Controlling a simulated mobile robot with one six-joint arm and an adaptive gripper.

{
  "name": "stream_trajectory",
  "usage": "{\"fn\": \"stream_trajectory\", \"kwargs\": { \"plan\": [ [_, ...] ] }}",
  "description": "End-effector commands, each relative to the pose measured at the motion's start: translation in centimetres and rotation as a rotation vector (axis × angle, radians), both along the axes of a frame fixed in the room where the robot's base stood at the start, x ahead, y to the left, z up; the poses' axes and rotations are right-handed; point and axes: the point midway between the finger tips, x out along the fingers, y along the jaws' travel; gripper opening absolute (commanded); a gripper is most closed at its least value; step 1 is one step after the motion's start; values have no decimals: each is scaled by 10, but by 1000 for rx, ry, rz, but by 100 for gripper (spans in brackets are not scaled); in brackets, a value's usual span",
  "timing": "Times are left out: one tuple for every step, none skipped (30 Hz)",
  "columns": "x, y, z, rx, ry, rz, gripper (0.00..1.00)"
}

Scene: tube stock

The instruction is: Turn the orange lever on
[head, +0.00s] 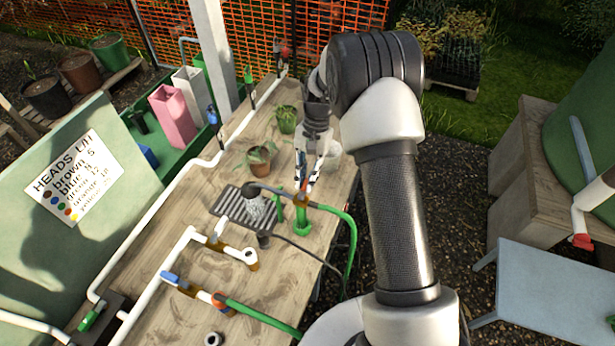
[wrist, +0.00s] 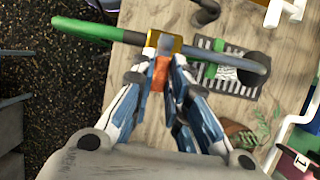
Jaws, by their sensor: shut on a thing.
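The orange lever (wrist: 160,73) sits at the brass valve (wrist: 165,42) of the watering wand, between my gripper's fingers. My gripper (wrist: 163,82) is shut on it, pointing down; in the head view my gripper (head: 303,178) is above the valve on the wand. The dark wand (head: 283,195) runs left to a round spray head (head: 252,189). Pale streaks that look like water fall from the head over a slatted grate (head: 228,208). A green hose (head: 348,232) leaves the valve on the right. The fingers partly hide the lever, so its exact angle is unclear.
A green stand (head: 302,222) is under the wand. Potted plants (head: 259,160) stand behind on the wooden bench (head: 180,238). White pipes with a blue lever (head: 170,278) and another orange-red fitting (head: 219,299) lie at the front left.

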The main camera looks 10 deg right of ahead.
Motion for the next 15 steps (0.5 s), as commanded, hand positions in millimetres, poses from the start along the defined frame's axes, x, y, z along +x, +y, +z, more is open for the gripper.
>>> {"fn": "stream_trajectory", "kwargs": {
  "plan": [
    [0, 0, 0, 1, 1, 1, 0],
    [0, 0, 0, 1, 1, 1, 0],
    [0, 0, 0, 1, 1, 0, 0],
    [0, 0, 0, 1, 1, 0, 0],
    [0, 0, 0, 1, 1, 0, 0],
    [0, 0, 0, 1, 1, 0, 0],
    [0, 0, 0, 1, 0, 0, 0],
    [0, 0, 0, 1, 1, -1, 0],
    [0, 0, 0, 1, 1, -1, 16],
    [0, 0, 0, 1, 1, -1, 18],
    [0, 0, 0, 1, 1, -1, 20],
    [0, 0, 0, 1, 1, -1, 23],
    [0, 0, 0, 1, 1, -1, 25],
    [0, 0, 0, 0, 0, -1, 27],
    [0, 0, 0, 0, 0, -1, 29]
  ]
}}
